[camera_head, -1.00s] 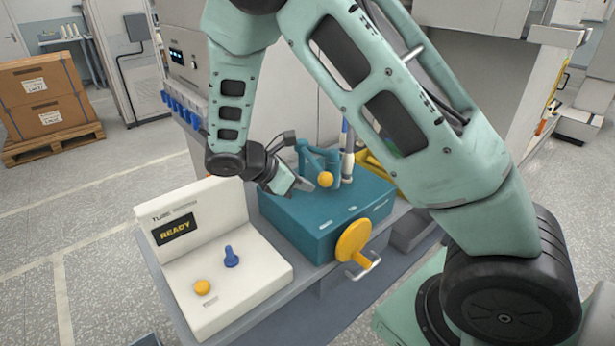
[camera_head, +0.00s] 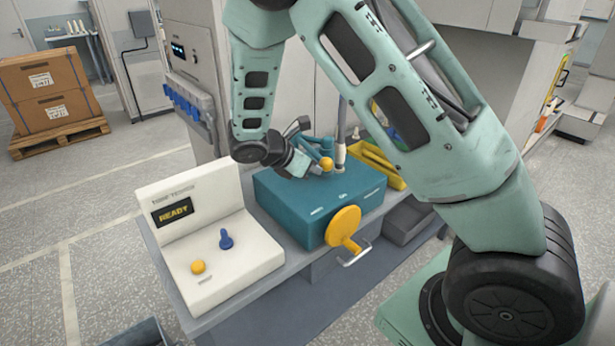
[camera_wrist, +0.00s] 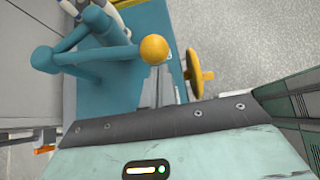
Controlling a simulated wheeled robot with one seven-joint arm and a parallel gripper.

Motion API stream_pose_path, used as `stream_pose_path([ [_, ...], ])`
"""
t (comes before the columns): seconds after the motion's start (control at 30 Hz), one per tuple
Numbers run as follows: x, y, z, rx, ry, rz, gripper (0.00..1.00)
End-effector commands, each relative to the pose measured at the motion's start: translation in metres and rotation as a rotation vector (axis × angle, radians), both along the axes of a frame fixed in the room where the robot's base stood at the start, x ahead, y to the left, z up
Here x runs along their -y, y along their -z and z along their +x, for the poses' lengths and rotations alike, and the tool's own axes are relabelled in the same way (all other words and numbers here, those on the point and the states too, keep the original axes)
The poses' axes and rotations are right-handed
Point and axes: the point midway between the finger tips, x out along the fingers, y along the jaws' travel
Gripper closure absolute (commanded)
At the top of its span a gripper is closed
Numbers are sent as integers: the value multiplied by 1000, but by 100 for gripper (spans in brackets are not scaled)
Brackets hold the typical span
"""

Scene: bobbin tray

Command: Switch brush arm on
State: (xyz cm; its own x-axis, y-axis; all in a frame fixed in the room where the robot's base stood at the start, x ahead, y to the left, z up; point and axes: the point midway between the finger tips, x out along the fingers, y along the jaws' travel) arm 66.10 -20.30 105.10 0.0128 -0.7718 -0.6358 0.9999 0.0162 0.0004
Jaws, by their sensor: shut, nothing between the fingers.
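A teal brush arm (camera_head: 315,150) tipped with an orange ball (camera_head: 327,164) stands on top of a teal box (camera_head: 290,216). In the wrist view the teal arm (camera_wrist: 95,55) reaches toward its orange ball (camera_wrist: 155,49), which is close ahead of my gripper. My gripper (camera_head: 303,172) is shut and empty, just left of the ball in the head view, over the box top. I cannot tell whether it touches the arm. My gripper partly hides the arm in the head view.
A white console (camera_head: 220,252) with a READY display, blue lever (camera_head: 226,240) and orange knob (camera_head: 198,267) stands at left. An orange disc (camera_head: 343,226) is on the box front. A yellow tray (camera_head: 372,163) lies behind at right.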

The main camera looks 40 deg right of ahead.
Motion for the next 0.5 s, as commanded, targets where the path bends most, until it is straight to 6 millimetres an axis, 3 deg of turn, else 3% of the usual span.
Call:
stream_pose_path([
  [0.1, 18, 2, -1, 0, -78, 0, 100],
  [0.5, 67, 1, -9, 0, -71, 0, 100],
])
